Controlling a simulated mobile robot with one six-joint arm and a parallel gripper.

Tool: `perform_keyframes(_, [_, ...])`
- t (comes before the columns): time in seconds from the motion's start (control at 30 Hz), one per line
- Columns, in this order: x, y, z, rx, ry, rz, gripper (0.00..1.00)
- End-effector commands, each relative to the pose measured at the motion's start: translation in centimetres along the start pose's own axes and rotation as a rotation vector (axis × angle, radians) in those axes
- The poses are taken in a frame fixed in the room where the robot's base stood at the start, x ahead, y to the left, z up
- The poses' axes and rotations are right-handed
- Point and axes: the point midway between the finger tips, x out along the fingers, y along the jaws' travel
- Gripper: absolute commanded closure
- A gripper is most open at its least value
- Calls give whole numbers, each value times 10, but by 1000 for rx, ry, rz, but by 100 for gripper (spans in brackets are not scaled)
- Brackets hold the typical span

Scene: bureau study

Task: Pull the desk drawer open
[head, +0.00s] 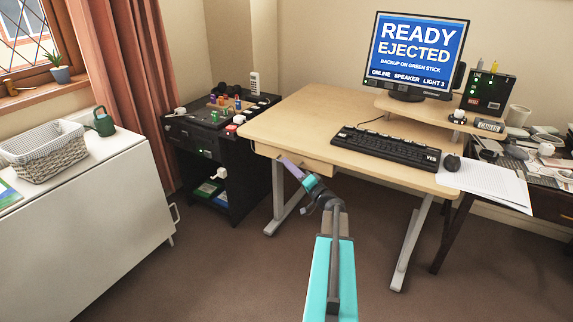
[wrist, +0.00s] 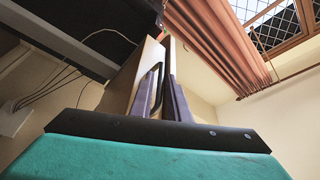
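The light wood desk (head: 310,112) has a shallow drawer (head: 290,151) under the left part of its front edge. The drawer front looks close under the desktop, with no clear opening visible. My gripper (head: 289,166) is at the drawer front in the head view, its purple fingers hiding the handle there. In the wrist view my gripper (wrist: 163,90) has its two fingers close together at the wood front, with the dark handle (wrist: 157,88) between them. I cannot tell whether they press on it.
A black cabinet (head: 230,190) with small items stands left of the desk. A white side table (head: 90,220) with a basket (head: 42,150) is further left. The desk's metal legs (head: 412,245) flank the space below. The brown carpet (head: 210,275) in front is clear.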

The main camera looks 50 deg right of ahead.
Motion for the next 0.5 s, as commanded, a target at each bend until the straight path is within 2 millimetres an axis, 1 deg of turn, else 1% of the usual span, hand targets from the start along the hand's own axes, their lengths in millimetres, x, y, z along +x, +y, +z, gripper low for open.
perform_keyframes(0.03, [6,1,0,0,0,-1,84])
perform_keyframes(0.2, [17,0,-1,0,1,0,84])
perform_keyframes(0.5, [19,0,0,0,1,0,84])
